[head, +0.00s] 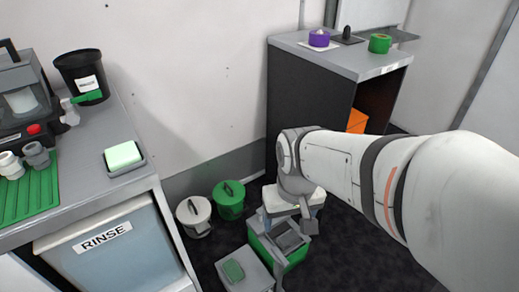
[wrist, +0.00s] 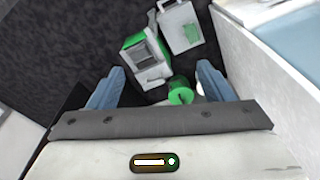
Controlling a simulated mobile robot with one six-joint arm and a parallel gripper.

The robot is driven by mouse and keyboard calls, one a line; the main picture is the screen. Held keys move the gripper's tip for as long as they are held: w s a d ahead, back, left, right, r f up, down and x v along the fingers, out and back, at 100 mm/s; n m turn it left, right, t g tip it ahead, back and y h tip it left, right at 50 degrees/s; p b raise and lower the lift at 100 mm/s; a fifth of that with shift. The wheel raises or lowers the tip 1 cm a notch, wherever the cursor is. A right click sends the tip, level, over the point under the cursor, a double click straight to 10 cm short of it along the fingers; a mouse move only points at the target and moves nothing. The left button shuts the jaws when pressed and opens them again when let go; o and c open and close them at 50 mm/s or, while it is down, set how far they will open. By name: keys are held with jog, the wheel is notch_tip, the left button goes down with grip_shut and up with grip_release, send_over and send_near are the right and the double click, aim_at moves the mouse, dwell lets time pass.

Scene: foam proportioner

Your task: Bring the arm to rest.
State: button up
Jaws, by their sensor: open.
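My arm (head: 355,170) reaches from the right side of the head view down toward the floor, in front of the dark cabinet. My gripper (wrist: 158,84) is at the bottom of the wrist view, with its two blue-grey fingers wide apart and nothing between them in its grasp. It points down over the floor. In the head view its fingers are mostly hidden by the wrist. Below it are a green and white box (wrist: 134,48) with a grey top, and a green lidded bucket (wrist: 181,88). The gripper seems apart from both.
The counter (head: 95,195) is at left, over a RINSE bin (head: 110,250). The cabinet (head: 310,95) holds purple and green items on top.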

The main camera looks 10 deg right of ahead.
notch_tip(320, 180, up, 30)
jog(key=t+p, duration=0.1)
jog(key=p, duration=2.6)
jog(key=shift+d, duration=0.1)
